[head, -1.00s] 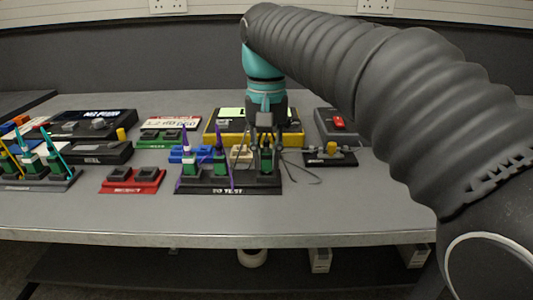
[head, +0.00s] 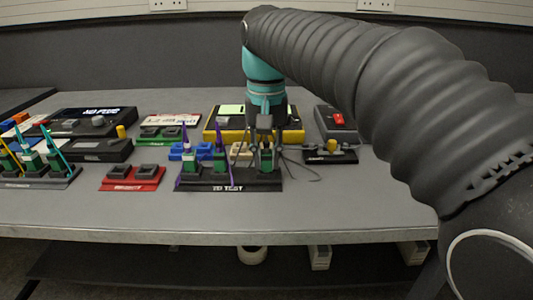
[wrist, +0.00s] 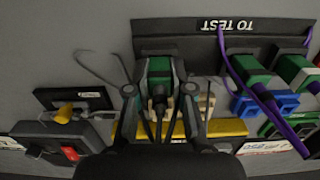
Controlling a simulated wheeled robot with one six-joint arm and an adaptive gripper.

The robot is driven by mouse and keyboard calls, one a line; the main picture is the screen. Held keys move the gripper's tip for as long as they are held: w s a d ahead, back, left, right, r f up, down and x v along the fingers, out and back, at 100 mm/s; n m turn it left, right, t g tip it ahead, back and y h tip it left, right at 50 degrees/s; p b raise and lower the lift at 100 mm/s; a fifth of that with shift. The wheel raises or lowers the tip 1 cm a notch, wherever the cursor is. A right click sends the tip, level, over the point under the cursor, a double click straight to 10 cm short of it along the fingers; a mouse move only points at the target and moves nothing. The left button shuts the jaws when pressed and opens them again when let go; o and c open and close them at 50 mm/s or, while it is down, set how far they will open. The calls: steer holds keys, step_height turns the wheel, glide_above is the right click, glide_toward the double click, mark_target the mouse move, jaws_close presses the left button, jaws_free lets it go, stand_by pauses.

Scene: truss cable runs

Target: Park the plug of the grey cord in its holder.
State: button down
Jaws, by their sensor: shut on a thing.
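My gripper (wrist: 158,75) points down over the right end of the black TO TEST rack. It also shows in the head view (head: 265,145). Its fingers are on either side of a green block (wrist: 158,68) with a dark middle, which seems to be the plug of the grey cord. The grey cord (wrist: 97,70) curves out beside the fingers, and to the right in the head view (head: 303,168). The block is at the right-hand place of the TO TEST rack (head: 228,188). I cannot tell whether it is fully seated. The fingers hide part of it.
Two green blocks with purple cords (head: 219,165) stand close to the left in the same rack. Behind are blue (head: 188,152) and cream holders and a yellow-edged meter (head: 225,135). A black base with a yellow knob (head: 331,146) is right. Bench front is clear.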

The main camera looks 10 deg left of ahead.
stand_by(0.6)
steer(key=c, duration=0.9)
jaws_free()
steer(key=shift+c, duration=0.2)
steer(key=shift+r, duration=2.45)
steer(key=shift+r, duration=2.05)
